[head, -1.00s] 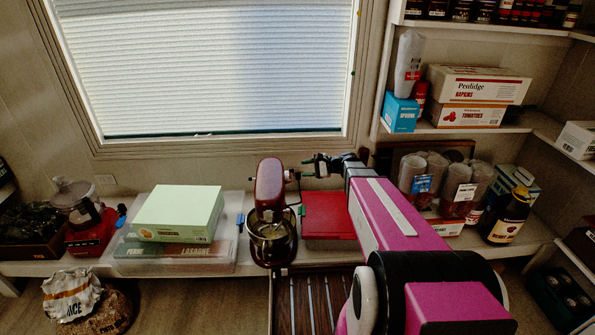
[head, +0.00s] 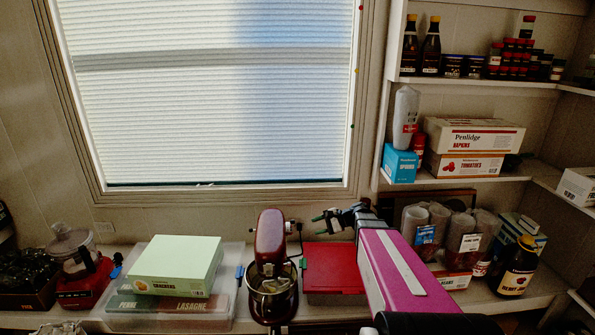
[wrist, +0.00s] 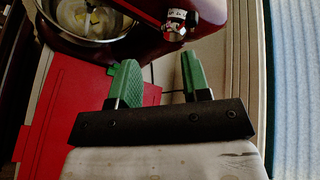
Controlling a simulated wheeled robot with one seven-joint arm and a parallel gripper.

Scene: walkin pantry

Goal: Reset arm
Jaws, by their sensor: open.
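My gripper (head: 327,222) is at the end of my pink arm, above the back of the counter and to the right of the dark red stand mixer (head: 269,255). In the wrist view its two green fingers (wrist: 155,84) stand apart with nothing between them. The mixer's red body (wrist: 214,28) and metal bowl (wrist: 86,22) lie beyond the fingers. A flat red box (head: 331,268) lies on the counter below the gripper. It also shows below the fingers in the wrist view (wrist: 68,103).
A pale green crackers box (head: 177,262) sits on a clear lidded bin (head: 122,302) at left. A red food processor (head: 80,268) stands farther left. At right are clear containers (head: 464,237), a dark bottle (head: 517,268) and shelves with boxes (head: 470,134). A window (head: 210,90) is behind.

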